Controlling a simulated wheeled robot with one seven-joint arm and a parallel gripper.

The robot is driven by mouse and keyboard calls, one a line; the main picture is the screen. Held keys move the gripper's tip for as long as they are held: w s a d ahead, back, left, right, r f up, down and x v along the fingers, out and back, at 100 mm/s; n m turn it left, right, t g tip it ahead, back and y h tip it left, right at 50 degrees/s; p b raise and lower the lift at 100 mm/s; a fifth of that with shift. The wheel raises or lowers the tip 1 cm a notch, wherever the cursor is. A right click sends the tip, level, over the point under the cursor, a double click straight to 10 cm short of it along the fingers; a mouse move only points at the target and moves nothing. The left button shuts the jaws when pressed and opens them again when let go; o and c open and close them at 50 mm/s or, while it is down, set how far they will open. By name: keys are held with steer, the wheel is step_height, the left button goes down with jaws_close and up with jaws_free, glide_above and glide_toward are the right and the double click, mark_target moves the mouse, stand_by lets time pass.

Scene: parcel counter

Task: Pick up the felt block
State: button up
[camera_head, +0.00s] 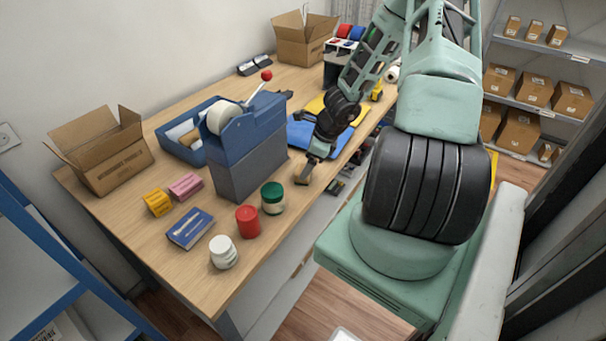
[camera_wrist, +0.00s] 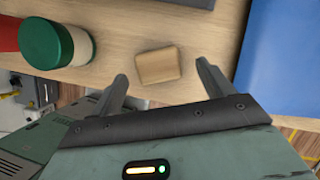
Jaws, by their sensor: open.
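A small tan block with rounded edges (camera_wrist: 158,65) lies on the wooden counter; it looks like the felt block, though its material is hard to tell. In the head view the block (camera_head: 302,181) shows near the counter's front edge, just below my gripper (camera_head: 308,168). In the wrist view my gripper (camera_wrist: 162,75) is open, with one finger on either side of the gap. The block is in front of the gap, a little beyond the fingertips, and I see no contact.
A green-lidded jar (camera_head: 273,198) and a red jar (camera_head: 248,221) stand left of the block, by a grey-blue tape dispenser (camera_head: 245,150). A blue mat (camera_wrist: 283,60) is on the other side. A white bottle (camera_head: 223,252) stands near the counter's corner.

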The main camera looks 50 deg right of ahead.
steer(key=shift+x, duration=1.8)
steer(key=shift+a, duration=0.15)
steer(key=shift+c, duration=0.3)
steer(key=c, duration=1.1)
steer(key=shift+r, duration=0.1)
